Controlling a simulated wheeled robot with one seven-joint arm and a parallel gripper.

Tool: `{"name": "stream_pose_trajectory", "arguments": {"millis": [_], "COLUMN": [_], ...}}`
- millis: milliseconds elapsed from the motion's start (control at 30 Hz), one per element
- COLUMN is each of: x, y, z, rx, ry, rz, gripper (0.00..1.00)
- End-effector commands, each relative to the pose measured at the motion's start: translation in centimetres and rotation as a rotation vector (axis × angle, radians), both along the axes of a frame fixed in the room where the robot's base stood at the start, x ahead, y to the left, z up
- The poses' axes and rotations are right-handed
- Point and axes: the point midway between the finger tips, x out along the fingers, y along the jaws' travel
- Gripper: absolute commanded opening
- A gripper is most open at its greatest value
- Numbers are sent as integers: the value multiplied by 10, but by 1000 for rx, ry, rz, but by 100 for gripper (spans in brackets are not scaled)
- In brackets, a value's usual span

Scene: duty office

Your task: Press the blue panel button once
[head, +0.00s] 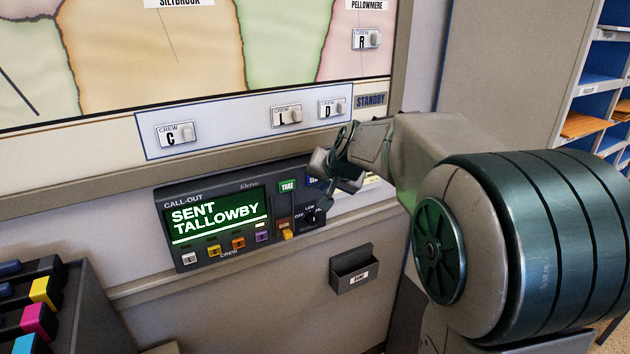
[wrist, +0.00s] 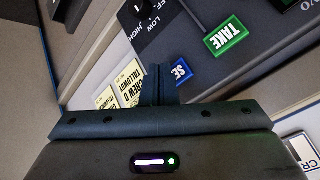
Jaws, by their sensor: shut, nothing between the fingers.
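The call-out panel (head: 180,205) is mounted on the wall below the map, and its green-lit screen reads "SENT TALLOWBY". The blue panel button (wrist: 181,72) lies just right of my fingertips in the wrist view, with the letters "SE" showing and the rest hidden by my fingers. In the head view only a sliver of blue (head: 313,182) shows beside my gripper. My gripper (wrist: 160,72) is shut and empty, in front of the panel's right part; it also shows in the head view (head: 326,195). I cannot tell whether the fingertips touch the button.
The green TAKE button (wrist: 226,38) is close to the blue one. A dial (head: 313,217) marked OFF, LOW and HIGH and several coloured crew buttons (head: 238,242) are lower on the panel. Yellow printed slips (wrist: 108,98) lie beside my fingers. A small grey wall bin (head: 352,268) hangs below.

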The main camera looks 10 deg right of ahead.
Motion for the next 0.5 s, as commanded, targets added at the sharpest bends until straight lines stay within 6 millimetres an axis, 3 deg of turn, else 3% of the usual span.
{"name": "stream_pose_trajectory", "arguments": {"millis": [233, 500], "x": [-3, -29], "y": [-1, -10], "z": [0, -1], "rx": [0, 1], "ry": [0, -2], "rz": [0, -1], "gripper": [0, 0]}}
